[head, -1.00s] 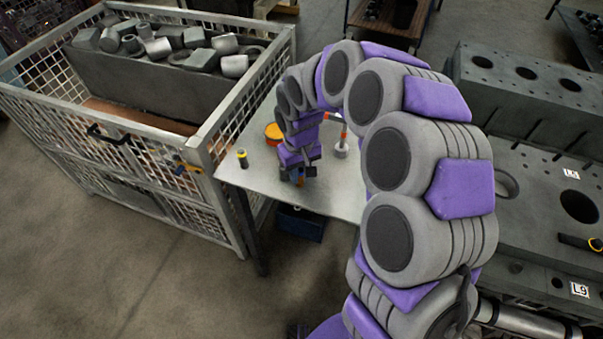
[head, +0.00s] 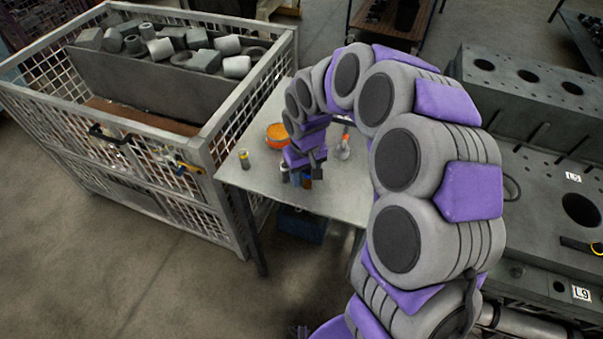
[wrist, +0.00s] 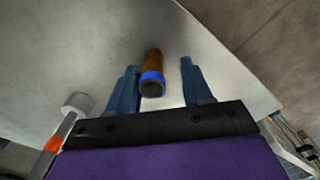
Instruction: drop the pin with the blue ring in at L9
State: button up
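The pin with the blue ring (wrist: 152,72) has a brown-orange body, a blue band and a dark end.
On the table (head: 262,182) are a yellow-ringed pin (head: 244,160), an orange round dish (head: 277,134) and a grey-and-orange object (head: 343,150). A mesh crate (head: 215,135) of metal parts stands left. The engine block (head: 535,215) with large bores and an L5 label (head: 573,177) is right.

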jog(key=r, duration=0.1)
jog(key=d+r, duration=0.1)
jog(key=r, duration=0.1)
jog(key=shift+w+d+r+p, duration=0.15)
jog(key=shift+d+r+p, duration=0.15)
jog(key=shift+r+p, duration=0.1)
notch_tip(320, 180, up, 8)
jog(key=a+p, duration=0.2)
jog(key=s+d+r, duration=0.4)
jog(key=s+d, duration=0.1)
jog(key=s, duration=0.4)
jog(key=s+d+m+g, duration=0.1)
jog(key=s+d, duration=0.4)
jog(key=s, duration=0.6)
jog(key=s+d+m, duration=0.4)
jog(key=s+d, duration=0.1)
jog(key=s, duration=0.7)
jog(key=shift+s+d+f+g, duration=0.2)
jog(key=shift+f+g, duration=0.2)
jog(key=shift+f, duration=0.05)
jog(key=shift+a, duration=0.3)
jog(key=shift+d, duration=0.15)
jog(key=shift+c, duration=0.3)
